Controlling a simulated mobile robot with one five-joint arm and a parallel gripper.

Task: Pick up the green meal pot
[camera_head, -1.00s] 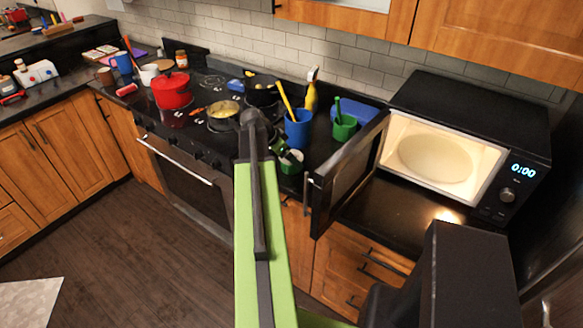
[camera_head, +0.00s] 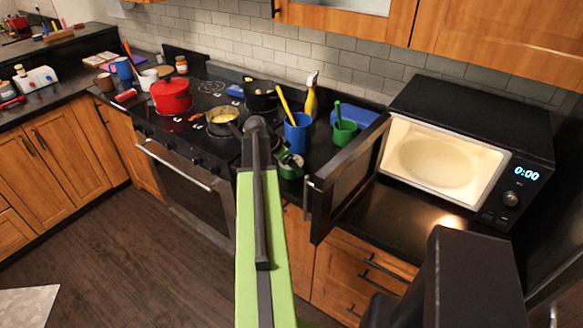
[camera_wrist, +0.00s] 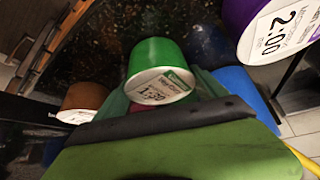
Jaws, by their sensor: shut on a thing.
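The green meal pot (camera_wrist: 152,58) is in the middle of the wrist view, a green cylinder with a white end marked "1:30". In the head view the pot (camera_head: 289,171) is small and partly covered, on or just above the dark counter left of the open microwave door. My gripper (camera_head: 288,158) is at this pot and shut on it. The fingertips are mostly hidden by my arm and by the pot. I cannot tell whether the pot is clear of the counter.
A blue cup (camera_head: 297,133) with a yellow utensil and a green cup (camera_head: 344,132) stand close behind. The open microwave door (camera_head: 348,180) is close on the right. The stove holds a red pot (camera_head: 171,96) and pans. A purple pot (camera_wrist: 275,25) shows in the wrist view.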

